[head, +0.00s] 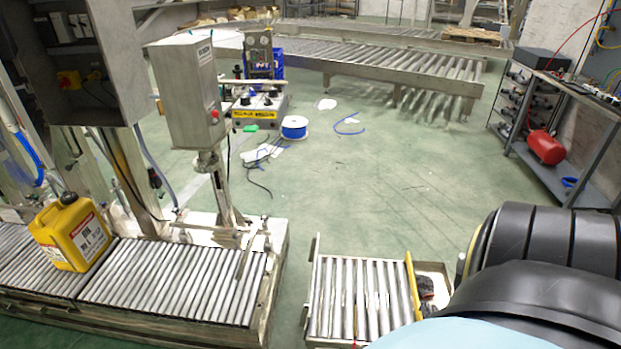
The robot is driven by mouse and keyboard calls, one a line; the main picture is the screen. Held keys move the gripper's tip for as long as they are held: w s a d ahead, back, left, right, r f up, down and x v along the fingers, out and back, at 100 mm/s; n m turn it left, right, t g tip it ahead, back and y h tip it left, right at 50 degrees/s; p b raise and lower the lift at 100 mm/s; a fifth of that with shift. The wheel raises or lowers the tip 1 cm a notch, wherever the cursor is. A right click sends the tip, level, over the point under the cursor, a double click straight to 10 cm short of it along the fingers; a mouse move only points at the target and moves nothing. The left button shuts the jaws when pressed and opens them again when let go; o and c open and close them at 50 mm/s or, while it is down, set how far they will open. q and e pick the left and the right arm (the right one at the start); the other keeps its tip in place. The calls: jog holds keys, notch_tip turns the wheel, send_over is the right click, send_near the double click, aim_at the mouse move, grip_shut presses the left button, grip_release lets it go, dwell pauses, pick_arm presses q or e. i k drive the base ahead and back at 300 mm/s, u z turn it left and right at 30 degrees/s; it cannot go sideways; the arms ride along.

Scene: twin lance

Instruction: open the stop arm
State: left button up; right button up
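No part is plainly marked as the stop arm. A thin metal bar (246,262) lies across the right end of the left roller conveyor (170,280) and may be it; I cannot tell. A yellow bar (412,285) runs along the right side of a short separate roller conveyor (350,300). A yellow jerrycan (72,233) with a black cap stands upright on the left conveyor, well left of the metal bar. My black arm fills the lower right foreground and hides what lies behind it. Neither gripper is in view.
A grey control box (187,92) with a red button stands on a post behind the left conveyor. A floor gap separates the two conveyors. A blue spool (294,127) and loose cables lie on the open green floor. A shelf with a red tank (545,147) stands right.

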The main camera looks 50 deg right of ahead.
aim_at(242, 268)
jog(key=z, duration=1.6)
jog(key=i, duration=1)
